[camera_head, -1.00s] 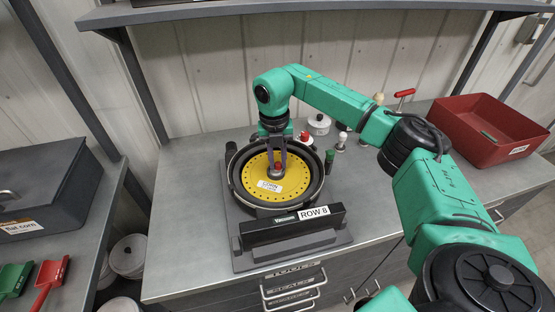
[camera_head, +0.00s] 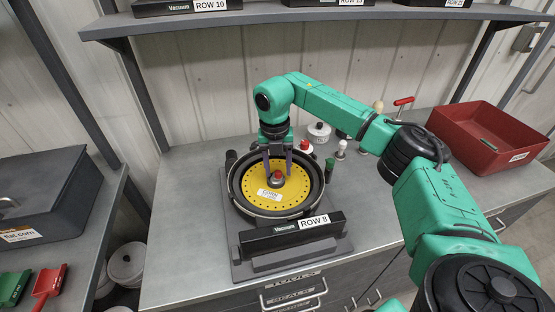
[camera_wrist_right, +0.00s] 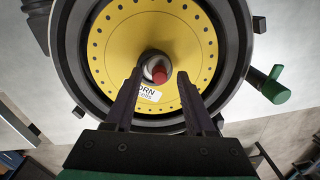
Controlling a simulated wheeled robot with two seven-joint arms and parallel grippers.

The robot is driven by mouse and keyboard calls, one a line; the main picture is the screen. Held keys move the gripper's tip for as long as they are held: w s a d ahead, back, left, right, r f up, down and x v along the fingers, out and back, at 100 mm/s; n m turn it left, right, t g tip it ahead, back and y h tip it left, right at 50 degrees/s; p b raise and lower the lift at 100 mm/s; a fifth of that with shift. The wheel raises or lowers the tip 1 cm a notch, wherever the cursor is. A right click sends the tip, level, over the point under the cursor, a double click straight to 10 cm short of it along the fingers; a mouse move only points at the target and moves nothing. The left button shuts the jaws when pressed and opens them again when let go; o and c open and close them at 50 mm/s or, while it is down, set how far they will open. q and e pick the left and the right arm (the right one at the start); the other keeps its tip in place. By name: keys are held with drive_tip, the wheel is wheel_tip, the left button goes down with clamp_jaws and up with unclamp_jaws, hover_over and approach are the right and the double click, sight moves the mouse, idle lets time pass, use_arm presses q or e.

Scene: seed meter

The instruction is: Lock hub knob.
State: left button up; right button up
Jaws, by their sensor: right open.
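The hub knob (camera_head: 277,174) has a red top and sits at the middle of the yellow seed disc (camera_head: 292,192), which lies in the round dark meter housing (camera_head: 236,196). The knob also shows in the right wrist view (camera_wrist_right: 158,72), with a grey base around the red part. My right gripper (camera_head: 278,170) is open above the disc, its two fingers pointing down on either side of the knob. In the wrist view the fingers (camera_wrist_right: 157,82) are apart, with clear space between them and the knob. My left gripper is not in view.
The meter stands on a grey base (camera_head: 240,268) with a black ROW 8 bar (camera_head: 290,234) in front. Several small tools and a white canister (camera_head: 319,133) stand behind right. A red bin (camera_head: 490,137) is at the right. A shelf (camera_head: 330,15) runs above.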

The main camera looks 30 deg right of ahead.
wheel_tip(320, 180, up, 9)
drive_tip(key=b, duration=0.2)
wheel_tip(320, 180, up, 6)
drive_tip(key=f+p, duration=0.1)
drive_tip(key=p, duration=0.1)
hover_over(276, 172)
drive_tip(key=shift+r, duration=0.25)
drive_tip(key=shift+w, duration=0.1)
drive_tip(key=shift+a+f, duration=0.1)
